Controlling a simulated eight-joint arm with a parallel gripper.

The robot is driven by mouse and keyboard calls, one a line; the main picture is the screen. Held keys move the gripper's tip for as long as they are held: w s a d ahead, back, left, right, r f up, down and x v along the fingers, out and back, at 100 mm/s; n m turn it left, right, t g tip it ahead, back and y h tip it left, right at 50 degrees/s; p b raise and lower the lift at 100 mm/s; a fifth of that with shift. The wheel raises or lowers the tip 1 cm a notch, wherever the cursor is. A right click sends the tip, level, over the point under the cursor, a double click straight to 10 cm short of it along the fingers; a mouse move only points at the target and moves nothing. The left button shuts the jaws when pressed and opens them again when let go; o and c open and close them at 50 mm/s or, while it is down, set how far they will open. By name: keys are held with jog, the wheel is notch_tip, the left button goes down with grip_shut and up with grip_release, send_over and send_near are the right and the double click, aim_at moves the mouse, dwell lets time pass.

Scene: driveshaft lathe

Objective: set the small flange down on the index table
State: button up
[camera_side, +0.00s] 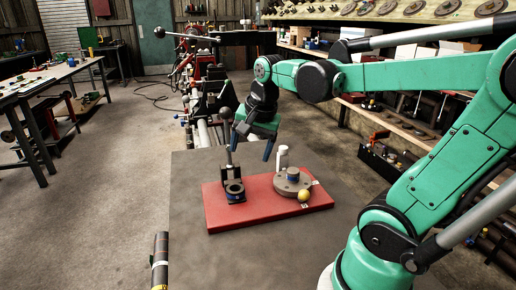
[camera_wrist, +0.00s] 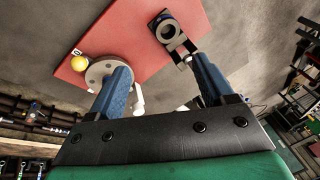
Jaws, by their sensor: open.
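A round grey disc (camera_side: 287,190) with a yellow ball on its rim, apparently the index table, sits on the right of a red plate (camera_side: 262,217). A small dark round piece (camera_side: 293,173) with a blue band rests on its middle; it may be the small flange. In the wrist view the disc (camera_wrist: 96,74) shows, its middle hidden behind a finger. A dark ring piece (camera_side: 235,190) with a blue band stands at the plate's left, also in the wrist view (camera_wrist: 168,30). My gripper (camera_side: 254,143) is open and empty, above and behind the plate.
A black lever with a ball knob (camera_side: 228,118) rises by the left piece. A white upright cylinder (camera_side: 283,157) stands behind the disc. The table's front middle is clear.

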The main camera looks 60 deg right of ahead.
jog(key=a+f+n+t+y, duration=0.1)
jog(key=a+f+n+t, duration=0.1)
jog(key=a+n, duration=0.9)
jog(key=n+t, duration=0.1)
jog(key=n, duration=0.2)
jog(key=shift+s+f+t, duration=0.25)
jog(key=shift+s+t, duration=0.05)
